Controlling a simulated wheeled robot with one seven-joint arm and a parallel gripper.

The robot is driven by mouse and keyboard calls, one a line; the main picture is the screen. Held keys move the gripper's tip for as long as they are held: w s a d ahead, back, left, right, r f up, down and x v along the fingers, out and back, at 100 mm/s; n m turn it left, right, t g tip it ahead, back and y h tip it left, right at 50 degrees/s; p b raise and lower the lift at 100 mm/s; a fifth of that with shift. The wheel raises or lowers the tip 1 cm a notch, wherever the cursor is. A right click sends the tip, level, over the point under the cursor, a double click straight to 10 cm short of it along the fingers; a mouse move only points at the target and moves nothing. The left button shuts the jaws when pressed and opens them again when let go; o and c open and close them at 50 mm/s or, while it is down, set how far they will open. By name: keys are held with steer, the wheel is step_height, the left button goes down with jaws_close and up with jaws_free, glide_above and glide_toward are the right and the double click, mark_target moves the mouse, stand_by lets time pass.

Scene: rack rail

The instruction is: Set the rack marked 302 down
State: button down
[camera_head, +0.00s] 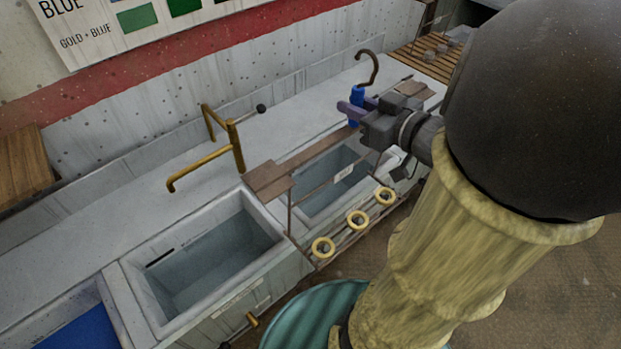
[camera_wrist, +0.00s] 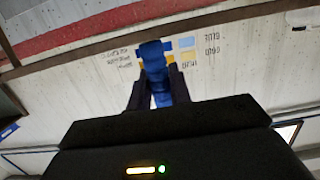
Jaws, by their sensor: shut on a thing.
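The rack (camera_head: 308,152) is a brown bar with flat end plates and a thin frame hanging below it. My gripper (camera_head: 356,105) is shut on an upright blue handle (camera_head: 356,91) at the middle of the bar. The handle also shows between my fingers in the wrist view (camera_wrist: 155,65). The rack appears over and in front of the right basin (camera_head: 335,180); whether it touches the rim I cannot tell. My arm hides part of its right side.
A left basin (camera_head: 215,257) is open and empty of racks. A brass tap (camera_head: 232,140) stands behind it, and a dark curved tap (camera_head: 372,62) behind the right basin. A blue-filled basin (camera_head: 82,325) lies lower left. A teal round tub (camera_head: 312,310) stands in front.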

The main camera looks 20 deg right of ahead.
steer(key=shift+w+d+r, duration=0.15)
steer(key=shift+d+r, duration=0.05)
steer(key=w+d+m+h+p, duration=0.1)
steer(key=w+d+p, duration=0.1)
steer(key=d+p, duration=0.3)
steer(key=w+d+r+m+h+p, duration=0.1)
steer(key=w+d+p, duration=0.2)
steer(key=d+p, duration=0.2)
steer(key=w+d+m+t+h+p, duration=0.1)
steer(key=w+d+p, duration=0.1)
steer(key=d+p, duration=0.4)
steer(key=shift+w+d+r+h, duration=0.15)
steer(key=shift+w+d+h, duration=0.05)
steer(key=shift+d, duration=0.15)
steer(key=shift+w+d+r+h, duration=0.15)
steer(key=shift+d+h, duration=0.05)
steer(key=shift+d, duration=0.15)
steer(key=shift+d+f, duration=0.15)
steer(key=shift+f, duration=0.1)
steer(key=shift+w, duration=0.1)
